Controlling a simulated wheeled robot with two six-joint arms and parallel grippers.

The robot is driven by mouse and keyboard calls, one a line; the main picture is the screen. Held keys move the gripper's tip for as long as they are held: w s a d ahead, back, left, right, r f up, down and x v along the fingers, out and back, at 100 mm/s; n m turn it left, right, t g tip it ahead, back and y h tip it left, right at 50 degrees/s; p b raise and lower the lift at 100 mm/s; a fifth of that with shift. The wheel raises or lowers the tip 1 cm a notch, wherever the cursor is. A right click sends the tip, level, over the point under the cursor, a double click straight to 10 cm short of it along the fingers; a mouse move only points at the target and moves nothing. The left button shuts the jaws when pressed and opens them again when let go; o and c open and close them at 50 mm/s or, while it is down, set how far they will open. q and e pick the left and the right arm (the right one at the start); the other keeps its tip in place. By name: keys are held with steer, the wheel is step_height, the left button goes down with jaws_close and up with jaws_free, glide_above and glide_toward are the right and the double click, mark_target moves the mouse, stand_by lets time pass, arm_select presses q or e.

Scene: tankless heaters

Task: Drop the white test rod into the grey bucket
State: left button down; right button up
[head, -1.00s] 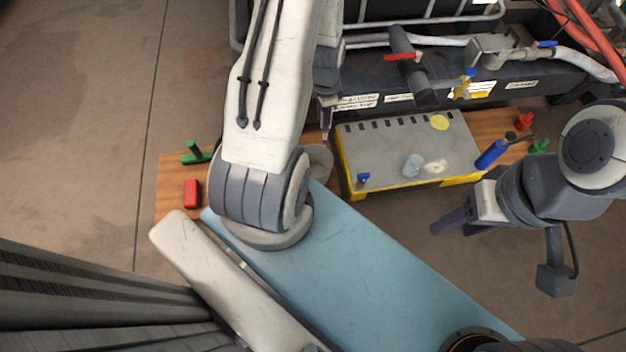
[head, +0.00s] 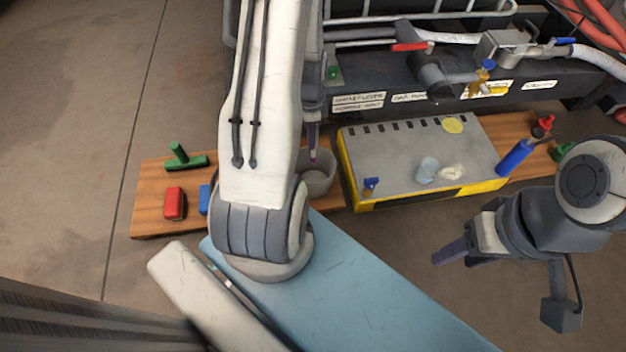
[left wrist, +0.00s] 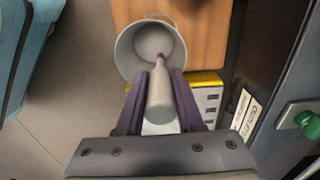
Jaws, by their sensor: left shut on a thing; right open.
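The white test rod (left wrist: 159,104), with a purple tip, is between the purple fingers of my left gripper (left wrist: 158,78) in the left wrist view. My left gripper is shut on it. The rod's tip points toward the grey bucket (left wrist: 124,52) and overlaps its opening in that view. In the head view the left gripper (head: 312,138) is just behind the bucket (head: 321,186), which my left arm partly hides. The exact height of the rod over the rim is unclear. My right gripper (head: 462,254) is open and empty, in front of the yellow-edged case.
The bucket stands on a wooden board (head: 150,215) beside a grey and yellow case (head: 400,150). A red block (head: 174,204), a green part (head: 184,158) and a blue piece lie left. Dark machinery with pipes and valves (head: 430,75) stands behind.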

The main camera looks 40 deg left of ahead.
arm_select(q)
step_height(320, 180, down, 3)
steer(key=b, duration=0.2)
steer(key=shift+f+b, duration=0.15)
steer(key=shift+b, duration=0.15)
arm_select(e)
step_height(320, 180, down, 4)
steer(key=shift+r, duration=0.15)
arm_select(q)
steer(key=shift+c, duration=2.3)
jaws_free()
arm_select(e)
steer(key=shift+r, duration=0.15)
arm_select(q)
step_height(320, 180, up, 11)
steer(key=p, duration=0.7)
steer(key=shift+f, duration=0.15)
arm_select(e)
step_height(320, 180, up, 7)
steer(key=shift+f, duration=0.2)
